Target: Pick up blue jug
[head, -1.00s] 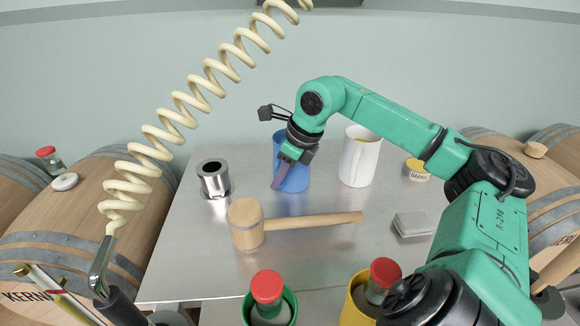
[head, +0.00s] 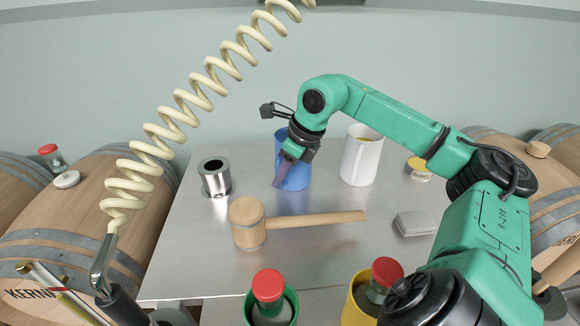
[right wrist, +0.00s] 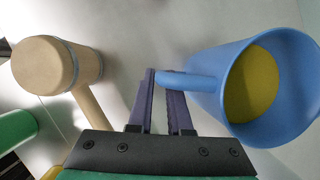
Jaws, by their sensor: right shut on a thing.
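The blue jug (head: 297,175) stands on the steel table behind the mallet, partly hidden by my right gripper. My right gripper (head: 281,178) reaches down over the jug's near left side. In the right wrist view my right gripper (right wrist: 166,85) is shut on the handle of the blue jug (right wrist: 215,85), with a finger on each side of it. Yellow content shows inside the jug. Whether the jug's base is clear of the table is not plain. My left gripper is not in view.
A white jug (head: 361,158) stands close on the right. A wooden mallet (head: 248,225) lies in front, and a steel cup (head: 214,178) stands at left. A grey box (head: 414,223) is at right. A coiled hose (head: 172,118) hangs at left.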

